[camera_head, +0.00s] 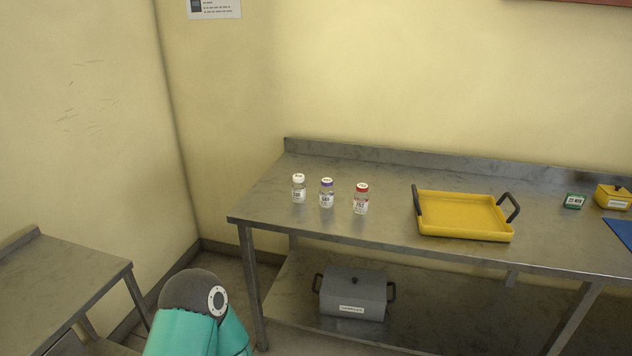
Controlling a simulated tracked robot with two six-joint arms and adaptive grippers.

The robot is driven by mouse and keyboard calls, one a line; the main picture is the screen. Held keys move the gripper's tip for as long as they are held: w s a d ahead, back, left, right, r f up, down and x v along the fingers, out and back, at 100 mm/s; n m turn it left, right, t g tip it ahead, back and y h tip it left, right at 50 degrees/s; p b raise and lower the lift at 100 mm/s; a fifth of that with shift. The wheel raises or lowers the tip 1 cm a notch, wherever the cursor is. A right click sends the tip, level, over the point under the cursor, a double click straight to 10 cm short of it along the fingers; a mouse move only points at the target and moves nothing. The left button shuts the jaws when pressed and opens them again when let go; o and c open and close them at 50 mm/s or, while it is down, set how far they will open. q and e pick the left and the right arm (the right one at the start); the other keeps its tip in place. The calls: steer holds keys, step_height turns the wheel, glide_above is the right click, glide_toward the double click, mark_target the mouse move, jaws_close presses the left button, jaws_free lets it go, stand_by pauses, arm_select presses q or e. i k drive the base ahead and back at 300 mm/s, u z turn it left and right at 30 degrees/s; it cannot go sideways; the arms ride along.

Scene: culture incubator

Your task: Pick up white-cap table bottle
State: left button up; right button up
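A small clear bottle with a white cap (299,189) stands upright on the metal table (270,208), near its left end. It is the leftmost of three similar bottles in a row. All three stand apart and have white labels. Part of my own arm, teal and grey, shows at the bottom left, below and in front of the table. Neither of my grippers is in view.
A yellow tray (464,232) with dark handles sits empty right of the bottles. A green-and-white device (574,201), a yellow box (613,197) and a blue mat (621,232) are at the far right. A grey lidded container (353,293) sits on the lower shelf. Another metal table (62,286) stands at left.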

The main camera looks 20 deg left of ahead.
mark_target(299, 187)
steer(key=u, duration=0.4)
steer(key=i, duration=1.1)
steer(key=u, duration=0.85)
steer(key=k, duration=0.75)
steer(key=u, duration=0.2)
steer(key=i, duration=0.7)
